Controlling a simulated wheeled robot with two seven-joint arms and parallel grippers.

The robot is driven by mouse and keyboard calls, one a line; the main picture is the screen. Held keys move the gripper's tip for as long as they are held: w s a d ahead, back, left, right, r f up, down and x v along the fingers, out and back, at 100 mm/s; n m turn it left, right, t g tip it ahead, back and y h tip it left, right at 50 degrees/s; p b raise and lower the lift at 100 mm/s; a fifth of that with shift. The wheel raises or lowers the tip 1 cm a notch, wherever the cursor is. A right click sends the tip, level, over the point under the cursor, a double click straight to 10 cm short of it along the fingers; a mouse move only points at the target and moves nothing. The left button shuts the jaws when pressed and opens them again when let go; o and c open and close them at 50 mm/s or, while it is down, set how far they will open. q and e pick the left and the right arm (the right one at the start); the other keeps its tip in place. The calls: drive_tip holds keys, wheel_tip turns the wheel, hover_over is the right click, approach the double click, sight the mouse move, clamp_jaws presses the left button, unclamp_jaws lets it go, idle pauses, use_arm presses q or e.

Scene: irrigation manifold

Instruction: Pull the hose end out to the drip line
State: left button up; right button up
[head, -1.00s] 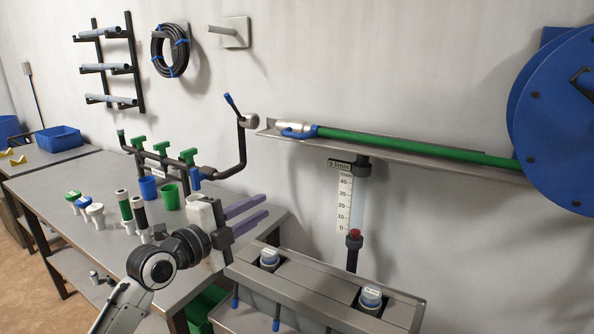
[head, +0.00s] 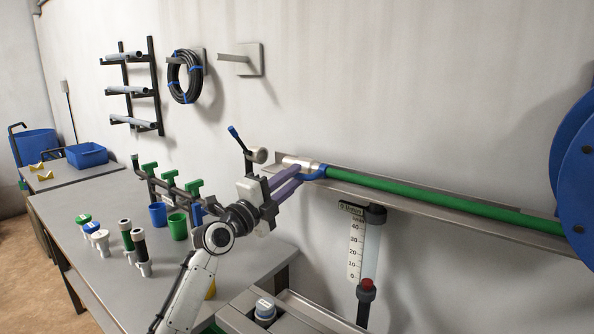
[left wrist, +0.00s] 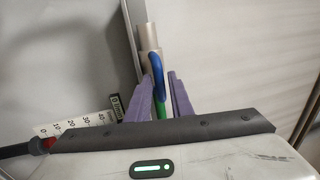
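The green hose (head: 430,201) lies along a grey wall trough. Its end has a pale metal nozzle (head: 297,163) and a blue lever (head: 314,175). My left gripper (head: 299,178) is at this end, its purple fingers reaching towards the lever. In the left wrist view, the fingers (left wrist: 163,82) stand apart, one on each side of the blue lever (left wrist: 155,68) and the green hose (left wrist: 161,106); I see no clear grip. The pale nozzle (left wrist: 150,38) shows beyond the tips. My right gripper is out of view.
A blue reel (head: 577,170) stands at the right. A flow gauge (head: 357,250) hangs below the trough (head: 480,215). The workbench (head: 90,270) at the left holds a manifold with green valves (head: 170,178), cups and fittings. A black coil (head: 184,77) hangs on the wall.

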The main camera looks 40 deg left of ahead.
sight(307, 171)
use_arm(q)
drive_tip(key=shift+x, duration=1)
clamp_jaws()
drive_tip(key=shift+f, duration=0.1)
idle(0.7)
